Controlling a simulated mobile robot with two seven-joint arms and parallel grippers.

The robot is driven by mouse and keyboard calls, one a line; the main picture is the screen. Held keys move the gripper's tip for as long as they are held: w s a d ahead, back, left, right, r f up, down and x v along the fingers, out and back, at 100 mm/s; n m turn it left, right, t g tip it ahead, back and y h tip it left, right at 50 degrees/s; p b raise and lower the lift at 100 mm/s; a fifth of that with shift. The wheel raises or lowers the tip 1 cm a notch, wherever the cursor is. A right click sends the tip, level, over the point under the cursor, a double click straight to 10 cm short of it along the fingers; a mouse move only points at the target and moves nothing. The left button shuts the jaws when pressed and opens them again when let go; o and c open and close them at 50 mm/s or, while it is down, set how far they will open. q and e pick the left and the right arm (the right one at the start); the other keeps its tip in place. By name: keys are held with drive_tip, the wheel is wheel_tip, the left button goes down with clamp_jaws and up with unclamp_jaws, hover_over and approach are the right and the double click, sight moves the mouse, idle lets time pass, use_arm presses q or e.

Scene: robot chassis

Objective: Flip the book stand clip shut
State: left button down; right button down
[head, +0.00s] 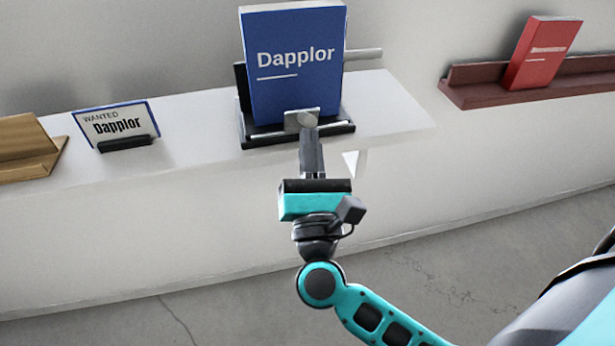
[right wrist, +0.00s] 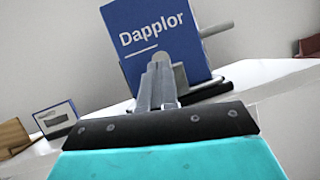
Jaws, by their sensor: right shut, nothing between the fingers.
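A black book stand (head: 245,128) stands on the white counter and holds an upright blue book (head: 292,85) marked Dapplor. A small grey plate (head: 290,117), perhaps part of the clip, shows at the book's lower front. A light grey rod (head: 363,54) sticks out to the right behind the book; it also shows in the right wrist view (right wrist: 216,29). My right gripper (head: 308,120) is shut and empty, its fingertips in front of the plate and the book's lower edge. Contact cannot be told. In the right wrist view the fingers (right wrist: 158,72) hide part of the stand. My left gripper is out of view.
A small Dapplor sign (head: 118,121) in a black holder and a wooden stand (head: 30,150) are on the left. A red book (head: 543,52) rests on a dark red stand (head: 480,92) at the right. The white counter (head: 395,108) is clear right of the book stand.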

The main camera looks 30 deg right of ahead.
sight(306, 124)
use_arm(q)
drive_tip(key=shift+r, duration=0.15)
use_arm(e)
drive_tip(key=shift+w+d+r, duration=0.15)
drive_tip(key=shift+w+r, duration=0.35)
drive_tip(key=shift+r, duration=0.25)
drive_tip(key=shift+w+d+r, duration=0.1)
drive_tip(key=shift+w+r, duration=0.35)
drive_tip(key=shift+r, duration=0.3)
